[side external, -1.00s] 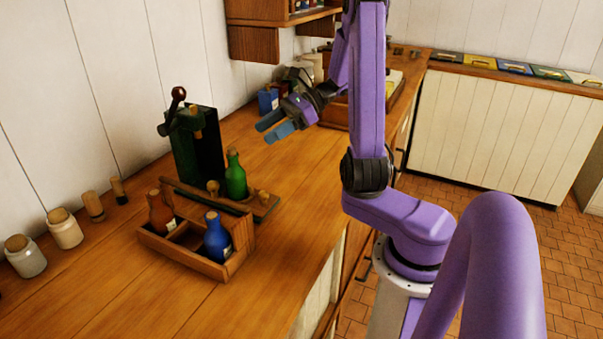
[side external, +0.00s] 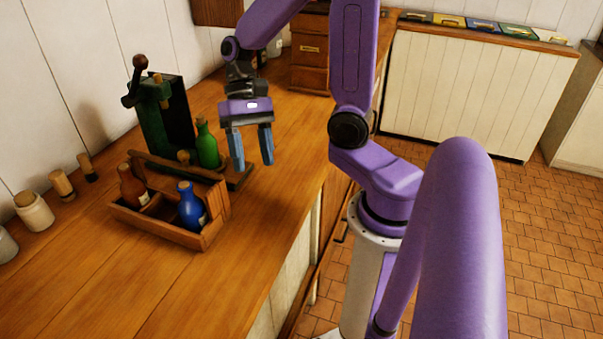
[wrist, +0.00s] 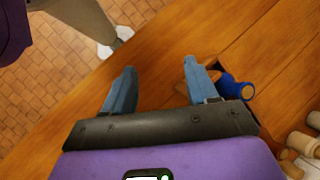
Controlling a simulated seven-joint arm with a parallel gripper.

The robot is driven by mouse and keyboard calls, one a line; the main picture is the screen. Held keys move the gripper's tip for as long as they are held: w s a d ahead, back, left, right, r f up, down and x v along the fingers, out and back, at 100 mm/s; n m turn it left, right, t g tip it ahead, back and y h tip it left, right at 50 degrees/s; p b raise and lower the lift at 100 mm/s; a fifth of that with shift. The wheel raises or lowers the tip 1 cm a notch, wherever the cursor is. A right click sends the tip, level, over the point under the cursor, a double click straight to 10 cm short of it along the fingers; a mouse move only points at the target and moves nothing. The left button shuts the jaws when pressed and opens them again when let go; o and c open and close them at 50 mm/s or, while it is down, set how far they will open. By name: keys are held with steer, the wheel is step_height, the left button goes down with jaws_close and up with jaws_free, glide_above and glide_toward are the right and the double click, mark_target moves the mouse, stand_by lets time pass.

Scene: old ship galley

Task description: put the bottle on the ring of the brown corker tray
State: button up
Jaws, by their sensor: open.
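My gripper (side external: 250,158) is open and empty, pointing down above the counter, right of a green bottle (side external: 207,147). In the wrist view its fingers (wrist: 152,92) are apart with bare wood between them. The green bottle stands upright at a dark brown board (side external: 240,178), in front of a dark green corker (side external: 165,115) with a lever. I cannot make out a ring; the crate hides part of the board. A blue bottle (side external: 191,208) and a brown bottle (side external: 132,188) stand in an open wooden crate (side external: 187,233).
A wooden drawer unit (side external: 309,58) stands farther back. The counter right of the crate is clear up to its edge (side external: 290,250). In the wrist view, a blue object (wrist: 235,88) lies beyond the right finger.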

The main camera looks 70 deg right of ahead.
steer(key=s+a+n+t+h, duration=0.1)
steer(key=s+n+t+h, duration=0.1)
steer(key=s+n, duration=0.3)
steer(key=s+a+n+t+h, duration=0.1)
steer(key=s+n, duration=0.5)
steer(key=n, duration=0.7)
steer(key=shift+a+t+h, duration=0.3)
steer(key=shift+t+h, duration=0.1)
steer(key=shift+h, duration=0.4)
